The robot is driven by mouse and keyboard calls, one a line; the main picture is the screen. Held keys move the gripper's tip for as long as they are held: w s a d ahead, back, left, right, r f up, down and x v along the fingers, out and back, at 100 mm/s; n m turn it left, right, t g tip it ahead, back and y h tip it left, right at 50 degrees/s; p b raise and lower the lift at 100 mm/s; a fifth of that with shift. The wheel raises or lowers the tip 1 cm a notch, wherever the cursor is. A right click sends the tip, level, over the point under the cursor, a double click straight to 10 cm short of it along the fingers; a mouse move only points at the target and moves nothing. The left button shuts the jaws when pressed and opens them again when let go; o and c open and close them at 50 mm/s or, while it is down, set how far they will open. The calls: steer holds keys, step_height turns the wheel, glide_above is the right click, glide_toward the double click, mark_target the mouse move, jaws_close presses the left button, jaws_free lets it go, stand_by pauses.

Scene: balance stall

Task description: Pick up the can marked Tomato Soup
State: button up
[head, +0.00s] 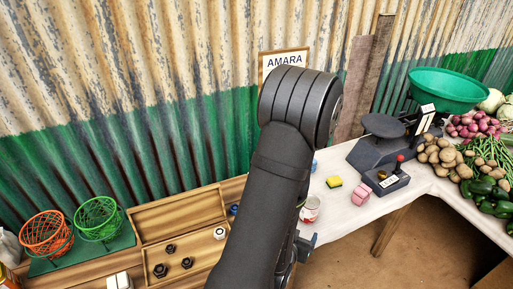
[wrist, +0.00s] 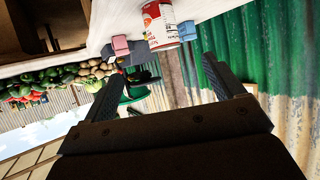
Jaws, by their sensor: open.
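A red and white can (head: 310,212) stands on the pale cloth just right of my arm in the head view, partly hidden by it. In the wrist view the can (wrist: 160,24) is at the top, its label too small to read. My gripper (wrist: 161,70) is open and empty, its two fingers spread. The can lies beyond the fingertips, in line with the gap between them and apart from them. In the head view my arm hides most of the gripper.
A scale (head: 375,152) with a green bowl (head: 447,90) stands at right, beside vegetables. A wooden tray (head: 165,218) with dark weights and two wire baskets (head: 97,217) are at left.

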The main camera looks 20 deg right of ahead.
steer(key=shift+r, duration=0.1)
step_height(320, 180, up, 11)
steer(key=m+g+y, duration=0.4)
glide_above(309, 209)
steer(key=s+a, duration=0.2)
steer(key=w+d+r+m+g+y, duration=0.3)
steer(key=w+d+m+g+y, duration=0.1)
steer(key=w+y, duration=0.1)
steer(key=shift+y, duration=0.3)
step_height(309, 209, down, 17)
steer(key=shift+w+a+f, duration=0.1)
steer(key=shift+a+f, duration=0.05)
steer(key=shift+f, duration=0.05)
steer(key=shift+s+d+f, duration=0.15)
steer(key=shift+s+f, duration=0.05)
steer(key=shift+f, duration=1.15)
steer(key=shift+s+d+f, duration=0.15)
steer(key=shift+f, duration=1.2)
steer(key=c, duration=1.3)
